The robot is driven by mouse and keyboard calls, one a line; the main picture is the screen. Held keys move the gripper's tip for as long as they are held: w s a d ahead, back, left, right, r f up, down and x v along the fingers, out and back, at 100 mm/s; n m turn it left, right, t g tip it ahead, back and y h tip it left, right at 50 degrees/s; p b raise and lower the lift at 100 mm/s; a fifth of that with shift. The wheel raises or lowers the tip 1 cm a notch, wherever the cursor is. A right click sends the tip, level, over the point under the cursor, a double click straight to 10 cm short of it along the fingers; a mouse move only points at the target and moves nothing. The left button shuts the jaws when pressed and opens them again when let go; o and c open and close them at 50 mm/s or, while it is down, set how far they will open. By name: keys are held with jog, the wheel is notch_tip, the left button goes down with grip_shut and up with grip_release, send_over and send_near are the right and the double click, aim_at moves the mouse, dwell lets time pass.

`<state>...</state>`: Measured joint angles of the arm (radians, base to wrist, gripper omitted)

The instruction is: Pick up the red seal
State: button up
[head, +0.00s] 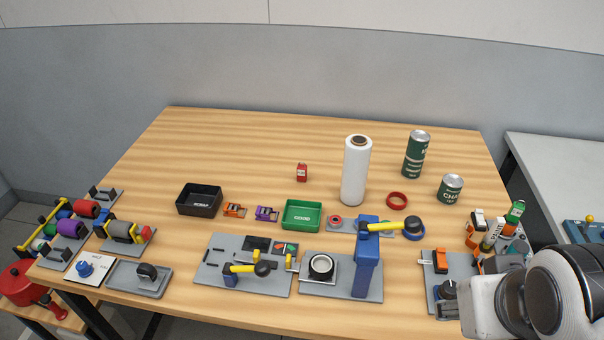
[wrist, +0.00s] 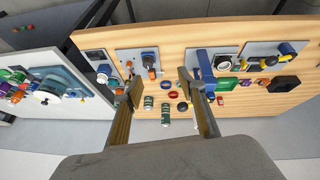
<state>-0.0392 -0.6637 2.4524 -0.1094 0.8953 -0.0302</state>
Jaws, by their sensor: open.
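The red ring (head: 397,200), which looks like the red seal, lies flat on the wooden table, right of the white roll and left of the small green can. In the head view only my arm shows at the lower right; the fingertips are not visible there.
A blue post (head: 367,262) with a yellow-handled tool rises in front. A small red block (head: 302,173) stands left. The table's back is mostly clear.

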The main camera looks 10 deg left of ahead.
jog(key=w+d+r+n+h, duration=0.15)
jog(key=w+n+h, duration=0.25)
jog(key=w+n, duration=0.75)
jog(key=w+a+f+n+t+h, duration=0.1)
jog(key=w+a+n, duration=0.15)
jog(key=w, duration=0.65)
jog(key=w+a+f+n+t, duration=0.15)
jog(key=w+a, duration=0.25)
jog(key=w, duration=0.4)
jog(key=w+a+f+n+t, duration=0.25)
jog(key=w+a+n, duration=0.25)
jog(key=w+a, duration=0.3)
jog(key=n+t+y, duration=0.3)
jog(key=n+y, duration=0.2)
jog(key=n, duration=0.9)
send_near(303, 173)
jog(key=x, duration=0.3)
jog(key=shift+d+f, duration=0.1)
jog(key=shift+d, duration=0.05)
jog(key=shift+x, duration=1.25)
